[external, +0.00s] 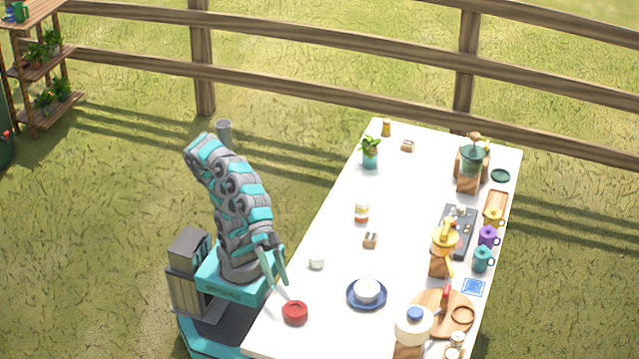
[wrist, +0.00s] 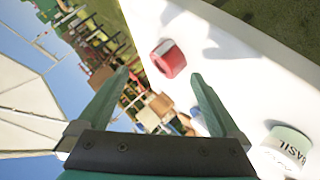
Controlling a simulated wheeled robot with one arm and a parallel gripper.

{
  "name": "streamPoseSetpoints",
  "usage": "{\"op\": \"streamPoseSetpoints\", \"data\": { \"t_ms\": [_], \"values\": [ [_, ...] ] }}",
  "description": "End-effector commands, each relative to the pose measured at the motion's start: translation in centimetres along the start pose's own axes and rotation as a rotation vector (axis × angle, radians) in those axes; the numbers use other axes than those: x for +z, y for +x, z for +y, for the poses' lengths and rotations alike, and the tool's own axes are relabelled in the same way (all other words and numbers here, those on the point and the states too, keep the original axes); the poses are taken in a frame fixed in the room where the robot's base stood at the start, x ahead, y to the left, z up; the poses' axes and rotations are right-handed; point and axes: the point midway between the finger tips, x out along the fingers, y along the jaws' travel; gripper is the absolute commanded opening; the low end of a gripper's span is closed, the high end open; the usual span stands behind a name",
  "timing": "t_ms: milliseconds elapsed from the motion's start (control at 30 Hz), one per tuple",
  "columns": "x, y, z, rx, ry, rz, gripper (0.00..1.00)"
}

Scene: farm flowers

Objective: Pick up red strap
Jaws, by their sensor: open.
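The red strap (external: 295,313) is a coiled red ring lying near the front left edge of the white table (external: 335,215). It also shows in the wrist view (wrist: 168,58), beyond and between the two fingertips, on the white surface. My gripper (external: 277,283) is open and empty, a little above and to the upper left of the red strap in the external view. In the wrist view its two teal fingers (wrist: 160,78) are spread apart, and nothing is between them close by. The gripper and the strap look apart.
A white pot marked BASIL (wrist: 287,148) is close on the right in the wrist view. A small white cup (external: 317,261) and a bowl on a blue saucer (external: 352,302) stand near the strap. Mugs, boards and jars crowd the table's right side.

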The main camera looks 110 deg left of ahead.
Motion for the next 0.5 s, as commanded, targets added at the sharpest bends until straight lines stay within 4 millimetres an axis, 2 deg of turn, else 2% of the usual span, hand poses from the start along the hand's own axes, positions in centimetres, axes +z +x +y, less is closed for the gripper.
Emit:
{"op": "streamPoseSetpoints", "data": {
  "t_ms": [33,100,300,500],
  "values": [
    [0.8,1.4,-1.3,-0.023,0.104,0.027,1.00],
    [0.7,2.2,-1.8,-0.050,0.264,0.082,1.00],
    [0.5,3.6,-1.2,-0.093,0.662,0.205,1.00],
    [0.2,4.1,-0.3,-0.104,0.805,0.252,1.00]
  ]
}}
